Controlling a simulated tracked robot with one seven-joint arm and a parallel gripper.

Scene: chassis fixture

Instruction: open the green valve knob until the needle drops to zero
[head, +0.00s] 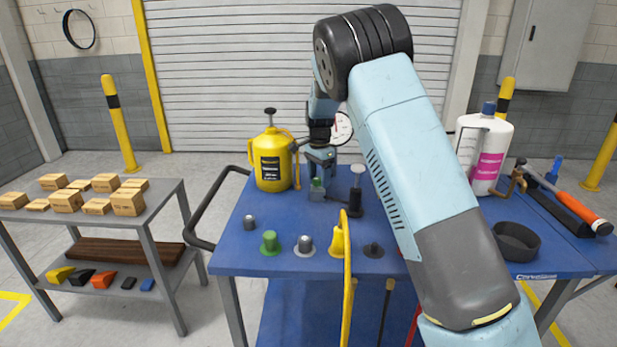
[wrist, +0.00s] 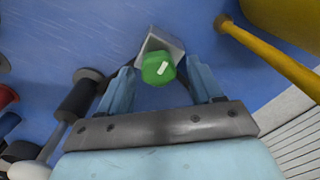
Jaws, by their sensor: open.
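The green valve knob (wrist: 158,69) has a white mark on its top and sits on a grey block on the blue table. It also shows in the head view (head: 317,184), just below my gripper (head: 320,160). In the wrist view my gripper (wrist: 160,78) is open, with one finger on each side of the knob and space between; I cannot tell whether the fingertips reach down to its height. A white round gauge (head: 342,127) stands behind my arm, partly hidden. A reddish needle shows on it, but its reading is too small to tell.
A yellow pump can (head: 272,160) stands left of the knob and a black plunger-like post (head: 356,195) right of it. Several small knobs, one green (head: 269,242), line the front of the blue table (head: 235,255). A white bottle (head: 484,150) stands at right.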

